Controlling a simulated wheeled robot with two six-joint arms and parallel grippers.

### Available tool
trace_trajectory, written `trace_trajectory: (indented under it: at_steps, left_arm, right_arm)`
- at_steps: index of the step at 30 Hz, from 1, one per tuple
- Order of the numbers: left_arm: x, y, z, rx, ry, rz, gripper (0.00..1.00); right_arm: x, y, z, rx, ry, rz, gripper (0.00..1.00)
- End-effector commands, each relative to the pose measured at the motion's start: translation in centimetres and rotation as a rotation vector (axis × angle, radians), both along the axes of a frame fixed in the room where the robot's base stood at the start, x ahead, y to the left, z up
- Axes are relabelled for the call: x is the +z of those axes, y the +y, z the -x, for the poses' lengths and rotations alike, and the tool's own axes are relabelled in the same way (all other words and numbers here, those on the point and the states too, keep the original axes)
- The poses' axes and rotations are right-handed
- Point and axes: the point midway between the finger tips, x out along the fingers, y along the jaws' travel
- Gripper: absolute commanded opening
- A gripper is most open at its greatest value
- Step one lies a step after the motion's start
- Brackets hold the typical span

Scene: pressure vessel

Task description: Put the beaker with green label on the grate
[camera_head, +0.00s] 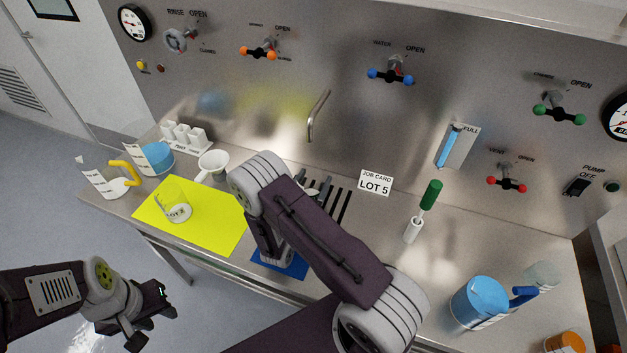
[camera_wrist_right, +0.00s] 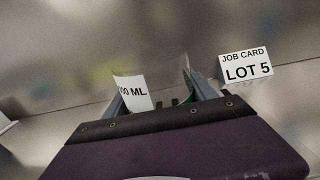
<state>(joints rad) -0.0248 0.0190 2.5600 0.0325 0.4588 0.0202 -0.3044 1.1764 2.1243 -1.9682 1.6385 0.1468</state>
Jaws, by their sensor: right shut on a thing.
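In the right wrist view a clear beaker (camera_wrist_right: 163,82) shows between the fingers of my right gripper (camera_wrist_right: 160,95), which is shut on it. Its white label reads "00 ML", and a bit of green shows at its right side. In the head view my right arm hides most of this beaker and the gripper. The grate (camera_head: 342,205), a row of dark bars, lies by the back wall just right of my right forearm. Whether the beaker touches it cannot be told. My left gripper (camera_head: 152,318) hangs empty in front of the table; its jaw opening is unclear.
A yellow mat (camera_head: 215,230) holds a beaker marked LOT 2 (camera_head: 178,208). A blue mat (camera_head: 292,268) lies partly under my right arm. A mortar (camera_head: 213,164), a green-handled tool (camera_head: 430,195) and a blue jug (camera_head: 478,300) stand around. A job card (camera_head: 376,183) reads LOT 5.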

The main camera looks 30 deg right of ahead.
Motion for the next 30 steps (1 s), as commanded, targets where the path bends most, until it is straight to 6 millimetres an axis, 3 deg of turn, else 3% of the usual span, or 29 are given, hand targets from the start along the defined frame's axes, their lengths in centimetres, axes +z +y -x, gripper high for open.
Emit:
trace_trajectory:
  at_steps: [4, 5, 7, 19, 30]
  left_arm:
    - [-0.4, 0.0, 0.0, 0.000, 0.000, 0.000, 0.36]
    - [-0.4, 0.0, 0.0, 0.000, 0.000, 0.000, 0.36]
    - [-0.3, 0.0, 0.0, 0.000, 0.000, 0.000, 0.36]
    - [0.0, 0.0, 0.0, 0.000, 0.000, 0.000, 0.36]
    - [-1.7, 0.0, 0.0, 0.000, 0.000, 0.000, 0.36]
  right_arm:
    - [-0.4, 0.0, 0.0, 0.000, 0.000, 0.000, 0.24]
    - [-0.4, 0.0, 0.0, 0.000, 0.000, 0.000, 0.68]
    - [-0.3, 0.0, 0.0, 0.000, 0.000, 0.000, 0.87]
    - [0.0, 0.3, 0.2, 0.002, 0.001, -0.001, 0.87]
    - [-0.2, 6.3, 5.1, 0.008, -0.001, -0.001, 0.87]
